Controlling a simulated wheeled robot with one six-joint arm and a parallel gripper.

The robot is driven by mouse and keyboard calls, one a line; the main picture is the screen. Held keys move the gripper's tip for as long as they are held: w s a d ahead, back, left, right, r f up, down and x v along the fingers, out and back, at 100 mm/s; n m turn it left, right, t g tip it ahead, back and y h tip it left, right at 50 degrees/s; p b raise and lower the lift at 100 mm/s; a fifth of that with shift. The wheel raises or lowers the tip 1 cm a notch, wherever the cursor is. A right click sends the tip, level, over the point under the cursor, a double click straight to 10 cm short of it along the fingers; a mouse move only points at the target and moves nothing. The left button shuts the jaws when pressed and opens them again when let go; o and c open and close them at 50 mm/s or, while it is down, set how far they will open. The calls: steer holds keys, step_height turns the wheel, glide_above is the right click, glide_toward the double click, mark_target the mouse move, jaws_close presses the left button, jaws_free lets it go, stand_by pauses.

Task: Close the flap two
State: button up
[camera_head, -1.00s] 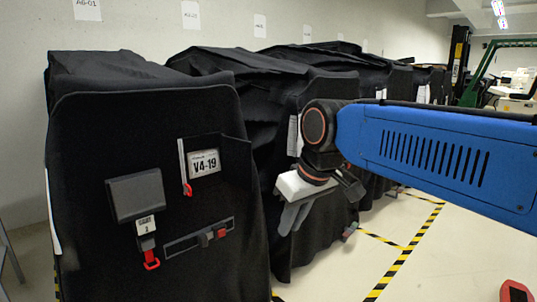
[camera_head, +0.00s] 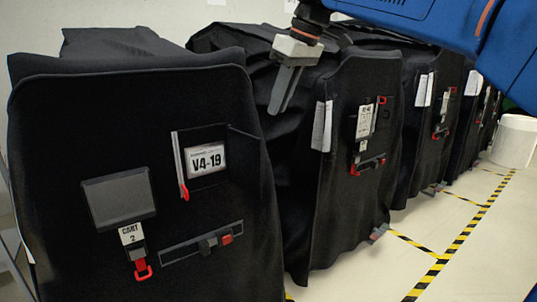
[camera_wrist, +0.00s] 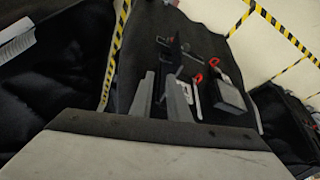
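The near black covered cart (camera_head: 90,240) fills the left of the head view and has a "CART 2" tag (camera_head: 131,234). A dark grey rectangular panel (camera_head: 118,198) sits above the tag, with a red loop (camera_head: 142,270) below. A "V4-19" card (camera_head: 206,160) shows beside a pale strip with a red pull (camera_head: 184,190). I cannot tell which piece is flap two or how far open it is. My gripper (camera_head: 278,108) hangs in the air right of the panel's upper edge, apart from these parts. In the wrist view my gripper (camera_wrist: 162,85) shows a gap between its fingers, holding nothing.
A strap with a red-ended clip (camera_head: 205,246) crosses the panel's lower right. More black covered carts (camera_head: 360,210) stand in a row to the right. Yellow-black floor tape (camera_head: 455,245) runs beside them. A white bin (camera_head: 515,140) stands at the far right. The floor between is clear.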

mark_target(259, 156)
steer(key=x, duration=1.7)
steer(key=shift+a, duration=0.1)
steer(key=shift+r, duration=0.1)
jaws_close()
stand_by(0.8)
